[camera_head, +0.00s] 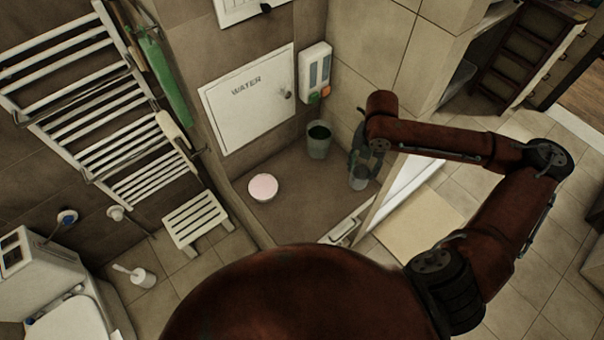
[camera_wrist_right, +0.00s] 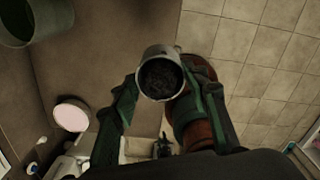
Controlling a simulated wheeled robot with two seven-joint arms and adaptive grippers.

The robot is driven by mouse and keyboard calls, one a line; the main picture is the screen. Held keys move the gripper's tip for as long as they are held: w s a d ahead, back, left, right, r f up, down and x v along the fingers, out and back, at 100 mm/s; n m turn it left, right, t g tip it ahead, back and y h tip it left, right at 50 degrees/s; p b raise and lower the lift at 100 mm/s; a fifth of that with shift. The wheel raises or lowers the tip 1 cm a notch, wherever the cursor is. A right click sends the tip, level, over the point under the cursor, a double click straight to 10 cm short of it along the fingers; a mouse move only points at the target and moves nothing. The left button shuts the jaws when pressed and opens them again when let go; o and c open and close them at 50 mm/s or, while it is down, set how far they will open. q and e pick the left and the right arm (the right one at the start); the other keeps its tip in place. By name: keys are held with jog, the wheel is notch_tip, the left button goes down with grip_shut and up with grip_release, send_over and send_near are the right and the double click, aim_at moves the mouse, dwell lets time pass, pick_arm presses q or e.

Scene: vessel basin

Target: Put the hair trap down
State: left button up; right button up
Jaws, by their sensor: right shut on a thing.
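The hair trap (camera_wrist_right: 160,58) is a small grey cylinder with a dark, clumped inside; it shows between my fingers in the right wrist view. In the head view the hair trap (camera_head: 359,180) hangs below my right gripper (camera_head: 366,160), over the right part of the brown basin floor (camera_head: 300,212). My right gripper (camera_wrist_right: 160,95) is shut on it. I cannot tell how far its bottom is from the floor. My left gripper is in neither view.
A green-grey bucket (camera_head: 318,142) stands in the basin's back corner, left of my gripper. A round pink-topped tub (camera_head: 263,187) is farther left. The basin's middle floor is clear. A low white wall edge (camera_head: 400,190) lies right. A white stool (camera_head: 197,220) stands outside, left.

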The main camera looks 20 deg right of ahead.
jog(key=shift+w, duration=0.3)
jog(key=shift+w+a+f, duration=0.15)
jog(key=shift+a, duration=0.15)
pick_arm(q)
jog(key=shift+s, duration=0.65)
pick_arm(e)
jog(key=shift+w+a+f, duration=0.45)
jog(key=shift+a+f, duration=1.65)
jog(key=shift+a, duration=0.1)
jog(key=shift+w+a+f, duration=0.4)
jog(key=shift+a+f, duration=1.7)
jog(key=shift+a, duration=0.05)
jog(key=shift+w+a+f, duration=0.45)
jog(key=shift+a+f, duration=1.65)
jog(key=shift+a, duration=0.1)
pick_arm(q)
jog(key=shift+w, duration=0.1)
pick_arm(e)
jog(key=o, duration=1.1)
jog(key=shift+f, duration=0.15)
